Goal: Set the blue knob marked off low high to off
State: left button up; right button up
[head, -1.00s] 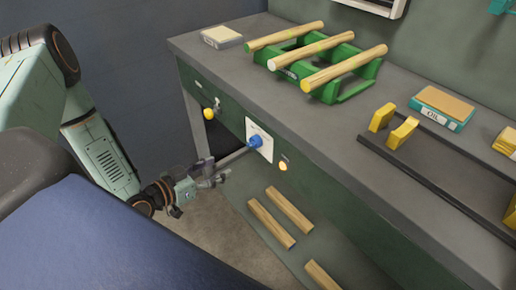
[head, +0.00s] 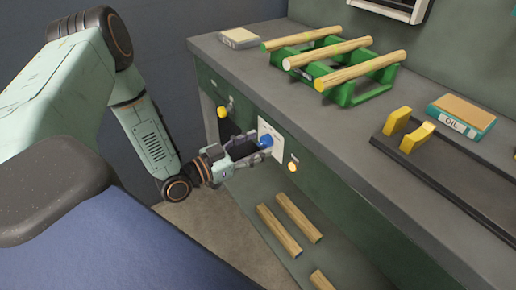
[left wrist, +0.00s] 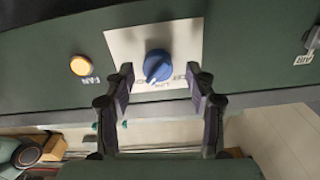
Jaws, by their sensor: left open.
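The blue knob (head: 266,141) sits on a white plate (head: 277,130) on the green front of the bench. In the left wrist view the knob (left wrist: 157,65) shows a pale pointer mark toward the lower left. Dark labels lie along the plate's lower part, partly hidden and hard to read, so I cannot tell the exact setting. My left gripper (head: 258,150) is open in front of the knob. In the wrist view its fingertips (left wrist: 160,72) stand on either side of the knob, with gaps between. My right gripper is not in view.
A yellow button (head: 292,166) is right of the plate, and a yellow knob (head: 222,111) is to the left. In the wrist view a lit button (left wrist: 81,65) is marked FAN. The bench top (head: 350,130) overhangs nearby. Wooden rods (head: 295,222) lie on the lower shelf.

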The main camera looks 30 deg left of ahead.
pick_arm(q)
jog(key=shift+w+d+r, duration=0.1)
jog(key=shift+w+d, duration=0.2)
jog(key=shift+w, duration=0.1)
jog(key=shift+a, duration=0.1)
jog(key=shift+c, duration=0.2)
jog(key=c, duration=1.1)
